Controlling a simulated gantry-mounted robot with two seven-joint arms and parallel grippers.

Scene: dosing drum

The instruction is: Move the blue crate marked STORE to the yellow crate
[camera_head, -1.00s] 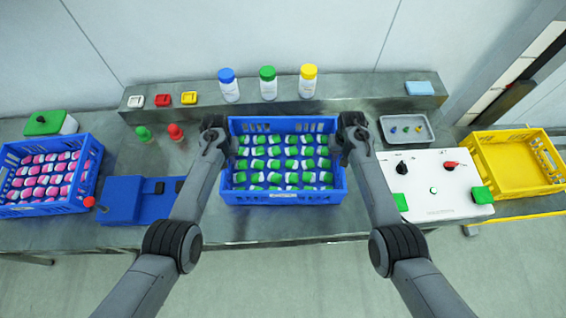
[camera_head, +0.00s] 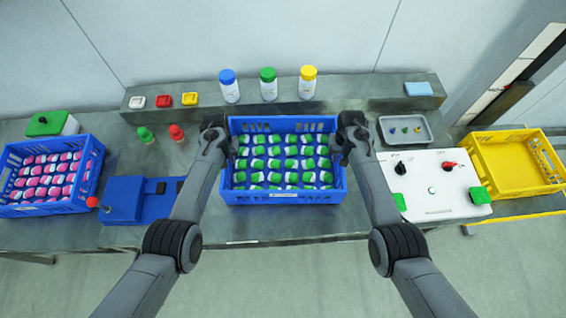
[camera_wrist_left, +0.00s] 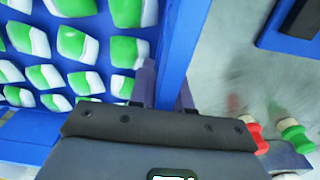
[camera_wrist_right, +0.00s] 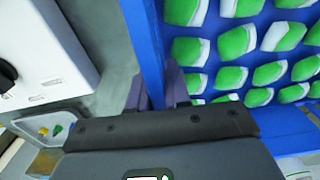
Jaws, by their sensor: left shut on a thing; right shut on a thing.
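A blue crate (camera_head: 283,197) with several green-and-white items in rows stands at the middle of the bench; a small pale label shows on its front wall, too small to read. My left gripper (camera_head: 226,146) is shut on its left wall, which also shows in the left wrist view (camera_wrist_left: 180,40). My right gripper (camera_head: 343,146) is shut on its right wall, which also shows in the right wrist view (camera_wrist_right: 146,40). The yellow crate (camera_head: 515,192) is empty and stands at the far right on a yellow-edged surface.
A white control panel (camera_head: 430,205) with knobs and green buttons and a grey tray (camera_head: 430,138) lie between the two crates. Another blue crate (camera_head: 45,208) with pink-and-white items stands far left, beside a blue device (camera_head: 123,198). Bottles (camera_head: 268,86) stand on the back shelf.

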